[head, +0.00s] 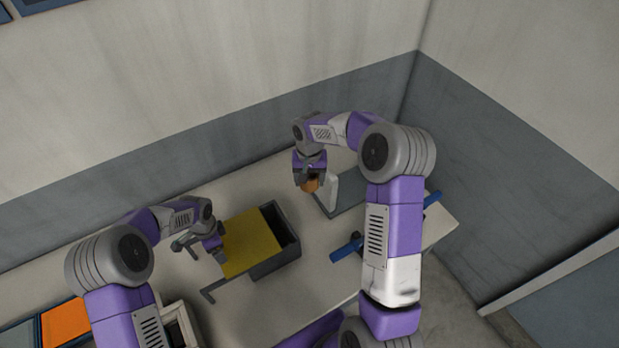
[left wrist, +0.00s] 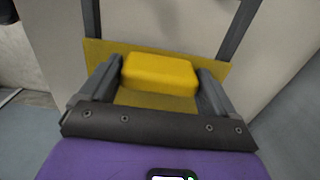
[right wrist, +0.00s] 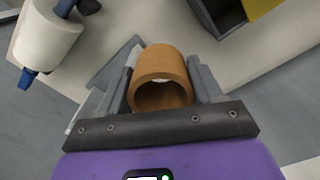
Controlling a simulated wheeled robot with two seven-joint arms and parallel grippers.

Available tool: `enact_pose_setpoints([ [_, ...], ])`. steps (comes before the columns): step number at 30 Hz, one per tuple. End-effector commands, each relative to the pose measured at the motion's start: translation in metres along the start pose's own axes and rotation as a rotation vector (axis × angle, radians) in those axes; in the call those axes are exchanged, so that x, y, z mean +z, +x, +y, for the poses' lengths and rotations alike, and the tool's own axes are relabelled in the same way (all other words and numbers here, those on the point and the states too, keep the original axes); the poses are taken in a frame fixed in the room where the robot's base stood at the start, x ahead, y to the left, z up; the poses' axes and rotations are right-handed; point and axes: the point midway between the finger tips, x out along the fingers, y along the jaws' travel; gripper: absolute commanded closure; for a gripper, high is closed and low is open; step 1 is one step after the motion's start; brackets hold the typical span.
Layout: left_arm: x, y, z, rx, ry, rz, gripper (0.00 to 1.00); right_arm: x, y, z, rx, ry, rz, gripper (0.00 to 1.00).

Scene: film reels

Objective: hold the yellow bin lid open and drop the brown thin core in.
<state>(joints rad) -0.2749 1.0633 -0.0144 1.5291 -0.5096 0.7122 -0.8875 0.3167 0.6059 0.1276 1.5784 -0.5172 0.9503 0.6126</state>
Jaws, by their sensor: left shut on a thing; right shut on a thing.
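The yellow bin lid (head: 250,243) is tilted up from the dark grey bin (head: 276,262), whose dark opening shows along the right side. My left gripper (head: 217,246) is at the lid's left edge. In the left wrist view its fingers (left wrist: 158,85) are shut on the lid's yellow block handle (left wrist: 160,72). The brown thin core (head: 311,185) is held by my right gripper (head: 309,176), above the table to the right of and behind the bin. In the right wrist view the core (right wrist: 160,75) sits between the fingers, its open end facing the camera.
A blue rod (head: 345,250) lies right of the bin, partly hidden by my right arm; a white roll (right wrist: 48,38) sits on it. A grey-and-white thing (head: 350,193) stands by the core. An orange panel (head: 65,322) is at lower left. Walls close off the back and right.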

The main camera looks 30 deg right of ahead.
Motion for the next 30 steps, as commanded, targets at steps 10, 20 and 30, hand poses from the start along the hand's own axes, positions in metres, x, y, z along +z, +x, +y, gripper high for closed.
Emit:
enact_pose_setpoints([
  [10, 0.014, -0.002, -0.002, -0.004, -0.003, -0.002, 0.47, 0.0, 0.0, 0.0, 0.0, 0.0, 0.0, 0.64],
  [20, 0.025, -0.002, -0.002, -0.005, -0.002, -0.001, 0.47, 0.0, 0.0, 0.0, 0.0, 0.0, 0.0, 0.64],
  [30, 0.037, -0.002, -0.002, -0.006, -0.003, -0.001, 0.47, 0.0, 0.0, 0.0, 0.0, 0.0, 0.0, 0.64],
])
